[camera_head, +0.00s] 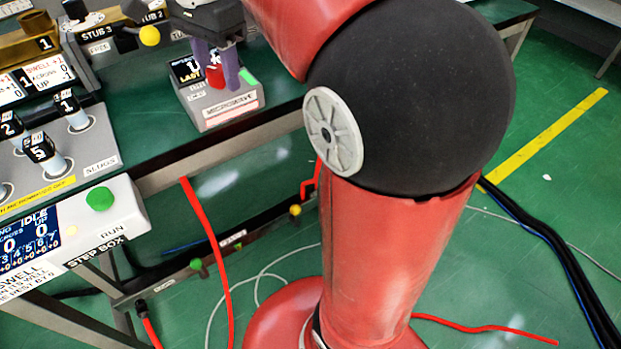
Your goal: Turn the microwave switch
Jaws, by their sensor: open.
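The microwave unit (199,109) is a small grey box with a "MICROWAVE" label on its front, standing near the right end of the green bench. Its switch (214,77) is a small red knob on top, partly hidden by my gripper. My gripper (216,68) comes down from above, with purple-grey fingers open on either side of the red knob. I cannot tell whether either finger touches it. A small dark display stands on the box just left of the fingers, and a green patch shows at their right.
Left of the unit are a dark stub block (112,42) with a yellow ball, a slug tray (95,150) with several numbered slugs, and a step box (118,222) with a green RUN button. My red arm fills the middle. Bare green bench (150,125) lies between.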

